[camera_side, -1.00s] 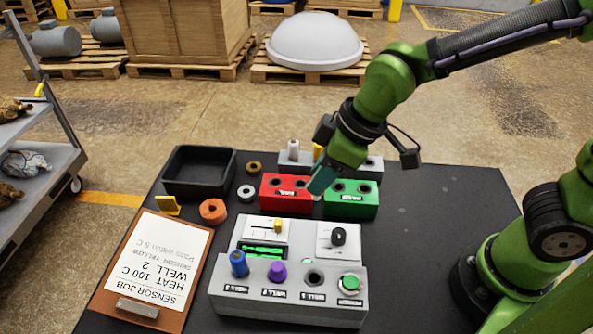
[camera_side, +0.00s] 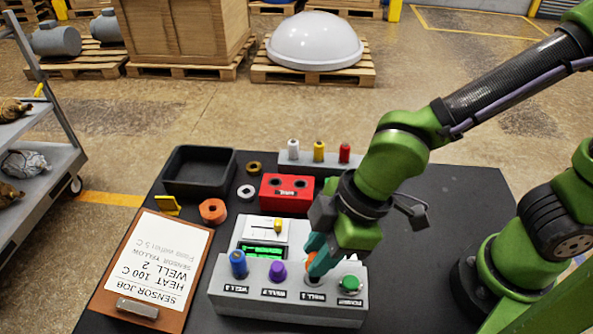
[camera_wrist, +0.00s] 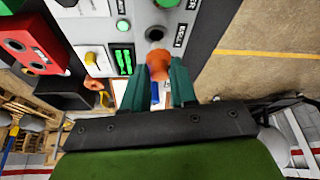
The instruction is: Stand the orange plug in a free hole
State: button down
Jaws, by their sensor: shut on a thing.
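My gripper (camera_side: 314,262) is shut on the orange plug (camera_side: 311,259) at the front right of the grey control unit (camera_side: 222,302). In the wrist view the orange plug (camera_wrist: 146,60) sits between the fingertips (camera_wrist: 165,74). The dark, empty Well 1 hole (camera_wrist: 155,33) shows just beyond it. The plug appears above the unit and apart from that hole; its exact height is unclear. A blue plug (camera_side: 238,264) and a purple plug (camera_side: 277,271) stand in the other two wells. My fingers partly hide the orange plug in the side view.
A green button (camera_side: 349,283) is right of Well 1. Behind are a red two-hole block (camera_side: 287,196) and a rack (camera_side: 299,166) with white, yellow and red pegs. A black tray (camera_side: 198,190), orange ring (camera_side: 212,211) and clipboard (camera_side: 150,265) lie left.

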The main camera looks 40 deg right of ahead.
jog(key=shift+f, duration=0.4)
jog(key=shift+f, duration=0.55)
dwell(0.8)
jog(key=shift+f, duration=0.35)
jog(key=shift+f, duration=0.45)
dwell(0.4)
jog(key=shift+c, duration=2.1)
grip_release()
jog(key=shift+r, duration=0.1)
jog(key=shift+r, duration=2.45)
